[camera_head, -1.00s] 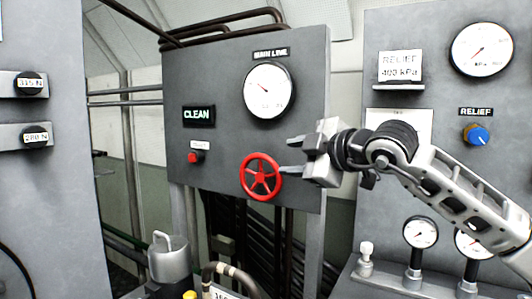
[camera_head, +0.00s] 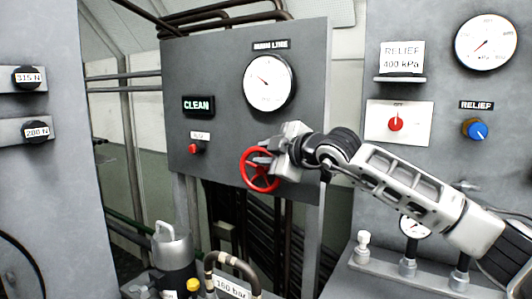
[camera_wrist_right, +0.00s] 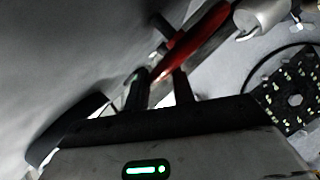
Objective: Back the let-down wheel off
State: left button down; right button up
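The red let-down wheel (camera_head: 258,172) is a spoked handwheel on the front of the middle grey panel. My right gripper (camera_head: 262,155) is at the wheel's upper right, its fingers overlapping the rim. In the right wrist view the red rim (camera_wrist_right: 192,58) runs diagonally just beyond and between the two dark fingers (camera_wrist_right: 160,88). The fingers stand apart with the rim near their tips; I cannot tell whether they press on it. Part of the wheel is hidden behind the gripper. My left gripper is not in view.
Above the wheel are the main line gauge (camera_head: 269,82), a lit CLEAN sign (camera_head: 198,105) and a small red button (camera_head: 194,148). The right panel has a red knob (camera_head: 396,124) and a blue relief knob (camera_head: 475,129). A hose (camera_head: 232,262) and grey cylinder (camera_head: 172,250) stand below.

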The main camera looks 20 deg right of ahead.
aim_at(254, 149)
jog(key=shift+c, duration=0.5)
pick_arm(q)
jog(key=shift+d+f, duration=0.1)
